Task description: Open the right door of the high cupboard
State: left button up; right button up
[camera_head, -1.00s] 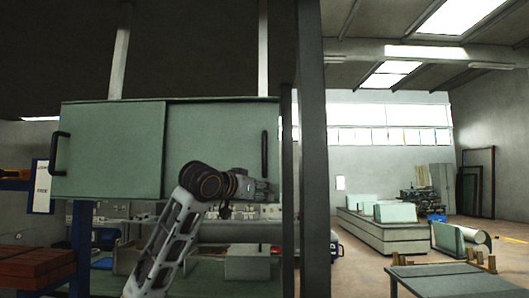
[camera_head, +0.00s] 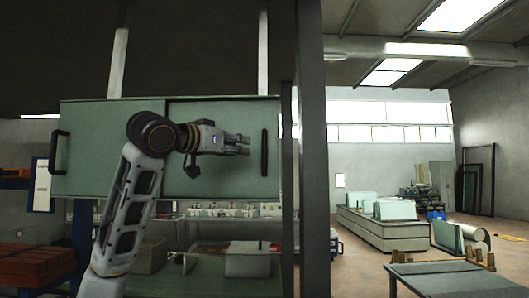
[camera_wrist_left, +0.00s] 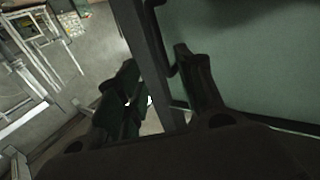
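The high cupboard has two pale green doors. The right door (camera_head: 225,182) carries a dark vertical bar handle (camera_head: 265,153) near its right edge. The left door (camera_head: 95,125) has a similar handle (camera_head: 60,153) at its left edge. Both doors look closed. My left gripper (camera_head: 246,145) is in front of the right door, pointing right, its tips a little left of the handle. In the left wrist view the fingers (camera_wrist_left: 158,75) are spread and empty, with the green door surface (camera_wrist_left: 250,70) to the right. Contact with the handle cannot be told. My right gripper is not in view.
A grey vertical post (camera_head: 313,150) stands just right of the cupboard. Below is a workbench (camera_head: 215,280) with boxes and small parts.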

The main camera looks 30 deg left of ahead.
aim_at(263, 150)
pick_arm(q)
jog(key=shift+w, duration=0.1)
jog(key=w+p, duration=0.1)
jog(key=w, duration=0.3)
jog(key=w+p, duration=0.2)
jog(key=w, duration=0.3)
jog(key=w+p, duration=0.1)
jog(key=w, duration=0.3)
jog(key=shift+w+d, duration=0.25)
jog(key=shift+w, duration=0.05)
grip_shut()
